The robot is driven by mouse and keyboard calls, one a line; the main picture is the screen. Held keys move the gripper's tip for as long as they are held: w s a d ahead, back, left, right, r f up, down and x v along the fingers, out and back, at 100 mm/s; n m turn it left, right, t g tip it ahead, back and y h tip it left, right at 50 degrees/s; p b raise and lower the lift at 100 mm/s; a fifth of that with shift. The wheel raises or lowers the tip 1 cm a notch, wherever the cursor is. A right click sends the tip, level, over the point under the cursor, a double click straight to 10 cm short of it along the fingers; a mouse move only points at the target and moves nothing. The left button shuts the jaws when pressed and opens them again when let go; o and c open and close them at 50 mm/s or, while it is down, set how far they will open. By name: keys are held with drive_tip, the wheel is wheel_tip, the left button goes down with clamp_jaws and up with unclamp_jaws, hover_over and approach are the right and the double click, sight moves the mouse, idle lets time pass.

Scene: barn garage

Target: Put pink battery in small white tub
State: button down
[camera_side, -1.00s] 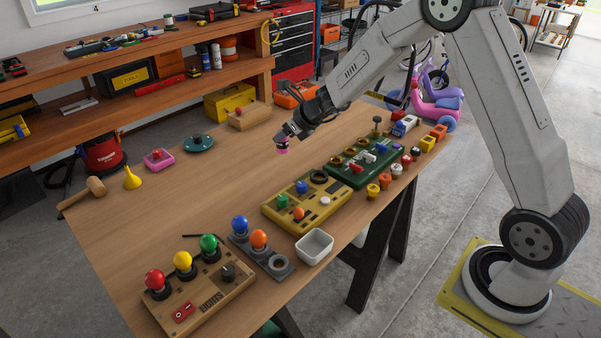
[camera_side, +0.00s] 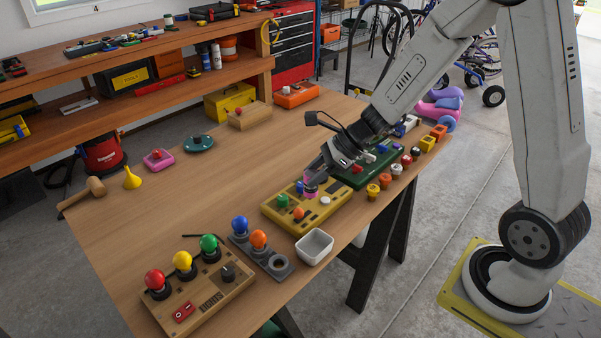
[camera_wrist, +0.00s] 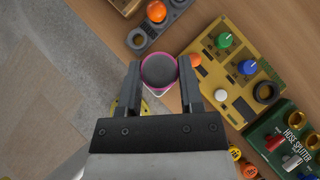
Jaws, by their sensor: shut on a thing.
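My gripper (camera_side: 313,180) is shut on the pink battery, held in the air; in the side view it appears over the yellow panel. In the wrist view the pink battery (camera_wrist: 158,70) shows a round dark end with a pink rim between my two fingers. The small white tub (camera_side: 315,248) stands upright at the table's front edge, below and nearer the camera than my gripper, and looks empty. In the wrist view the battery hides most of what lies under it.
The yellow panel (camera_side: 329,211) with knobs lies beside the tub. A grey socket strip (camera_side: 279,270) with blue and orange bulbs is left of the tub. The green hose-splitter board (camera_side: 391,155) lies beyond the panel. The left-middle tabletop is clear.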

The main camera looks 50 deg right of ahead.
wheel_tip(320, 180, down, 9)
drive_tip(key=s+a+n, duration=0.1)
drive_tip(key=s, duration=0.1)
drive_tip(key=shift+s+g, duration=0.3)
drive_tip(key=shift+s, duration=0.05)
idle(0.5)
drive_tip(key=shift+a+f, duration=0.1)
drive_tip(key=shift+f, duration=0.05)
drive_tip(key=shift+f, duration=2.1)
drive_tip(key=shift+f, duration=0.1)
drive_tip(key=shift+f, duration=1.7)
drive_tip(key=shift+f, duration=0.1)
drive_tip(key=c, duration=0.5)
unclamp_jaws()
